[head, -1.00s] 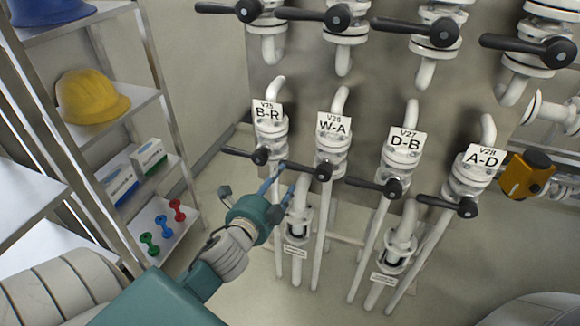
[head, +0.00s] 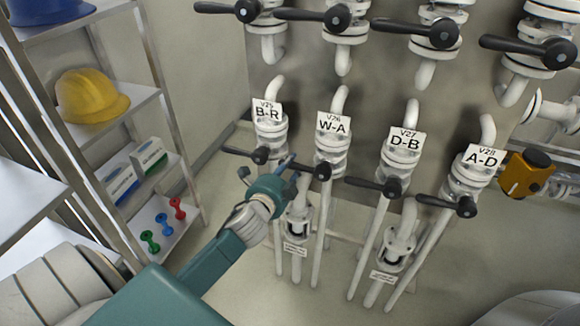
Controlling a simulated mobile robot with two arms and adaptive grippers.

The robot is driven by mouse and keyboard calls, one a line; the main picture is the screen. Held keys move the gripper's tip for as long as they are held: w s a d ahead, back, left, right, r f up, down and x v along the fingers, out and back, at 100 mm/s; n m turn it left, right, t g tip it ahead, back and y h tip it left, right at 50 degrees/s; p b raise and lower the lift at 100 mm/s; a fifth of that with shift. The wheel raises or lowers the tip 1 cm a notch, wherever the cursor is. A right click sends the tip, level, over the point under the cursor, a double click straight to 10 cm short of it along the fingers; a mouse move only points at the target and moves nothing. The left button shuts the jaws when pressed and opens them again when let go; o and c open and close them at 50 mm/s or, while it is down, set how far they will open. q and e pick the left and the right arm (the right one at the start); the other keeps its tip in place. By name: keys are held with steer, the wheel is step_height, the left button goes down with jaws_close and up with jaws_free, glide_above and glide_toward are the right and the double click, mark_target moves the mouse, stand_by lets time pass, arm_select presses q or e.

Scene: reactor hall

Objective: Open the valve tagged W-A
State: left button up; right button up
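The valve tagged W-A (head: 332,125) is the second from the left in the lower row, on a white vertical pipe. Its black lever (head: 322,171) has its round hub in front of the pipe and points to the left, across the pipe. My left gripper (head: 299,170) is at the left part of this lever. Its two fingers are apart, with the lever showing between or just behind them. I cannot tell whether they touch it. The lever's far end is partly hidden by the gripper. My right gripper is not in view.
Valve B-R (head: 269,115) stands close on the left, its lever (head: 260,155) near my gripper. Valves D-B (head: 405,142) and A-D (head: 481,158) are to the right. An upper row of black levers (head: 337,17) sits above. A shelf with a yellow helmet (head: 90,95) is at left.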

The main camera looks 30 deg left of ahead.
arm_select(q)
jaws_close()
steer(key=shift+f, duration=0.1)
